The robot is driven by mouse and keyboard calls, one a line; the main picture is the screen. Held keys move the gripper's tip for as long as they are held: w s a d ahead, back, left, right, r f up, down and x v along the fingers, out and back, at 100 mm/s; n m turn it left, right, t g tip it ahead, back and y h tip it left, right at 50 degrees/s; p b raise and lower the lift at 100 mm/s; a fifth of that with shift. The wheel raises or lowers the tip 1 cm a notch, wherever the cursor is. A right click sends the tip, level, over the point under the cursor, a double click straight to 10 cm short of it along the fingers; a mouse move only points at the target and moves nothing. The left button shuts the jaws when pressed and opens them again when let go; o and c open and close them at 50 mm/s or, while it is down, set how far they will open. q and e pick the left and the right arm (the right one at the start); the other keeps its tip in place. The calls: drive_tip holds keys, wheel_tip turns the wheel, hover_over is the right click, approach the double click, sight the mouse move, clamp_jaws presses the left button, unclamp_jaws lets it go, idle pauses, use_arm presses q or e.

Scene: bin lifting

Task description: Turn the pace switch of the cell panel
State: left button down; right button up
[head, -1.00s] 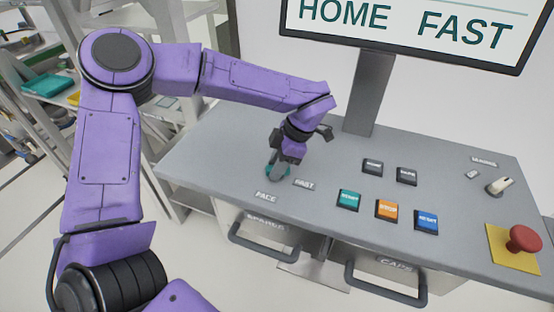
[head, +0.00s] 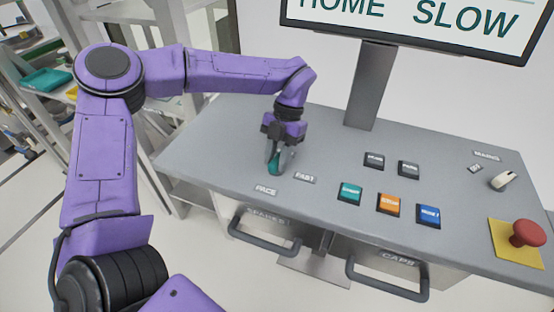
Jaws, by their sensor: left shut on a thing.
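The pace switch (head: 274,164) is a teal knob on the grey cell panel (head: 215,150), above the PACE label (head: 265,190) and left of the FAST label (head: 304,177). My left gripper (head: 279,166) points down and is shut on the knob, its fingers hiding part of it. The screen (head: 420,22) above the panel reads HOME and SLOW. My right gripper does not show.
Teal (head: 349,193), orange (head: 391,203) and blue (head: 428,216) buttons sit to the right, with two dark buttons behind them. A cream switch (head: 503,181) and a red mushroom button (head: 527,234) are at the far right. Two drawer handles (head: 262,236) stick out below the front edge.

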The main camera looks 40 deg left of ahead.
use_arm(q)
drive_tip(key=shift+n+h+b, duration=0.4)
drive_tip(key=shift+n+b, duration=0.1)
drive_tip(key=shift+n, duration=0.6)
drive_tip(key=c, duration=0.9)
unclamp_jaws()
drive_tip(key=shift+w, duration=0.1)
drive_tip(key=shift+w+a+r+b, duration=0.1)
drive_tip(key=shift+r+b, duration=0.1)
drive_tip(key=shift+b, duration=0.15)
drive_tip(key=w+a, duration=0.1)
drive_tip(key=w, duration=0.2)
drive_tip(key=w+b, duration=0.1)
drive_tip(key=w, duration=0.3)
drive_tip(key=w+a, duration=0.1)
drive_tip(key=w, duration=0.2)
drive_tip(key=shift+w+a+r, duration=0.3)
drive_tip(key=shift+a+r, duration=0.05)
drive_tip(key=shift+w+a, duration=0.2)
drive_tip(key=shift+w, duration=0.45)
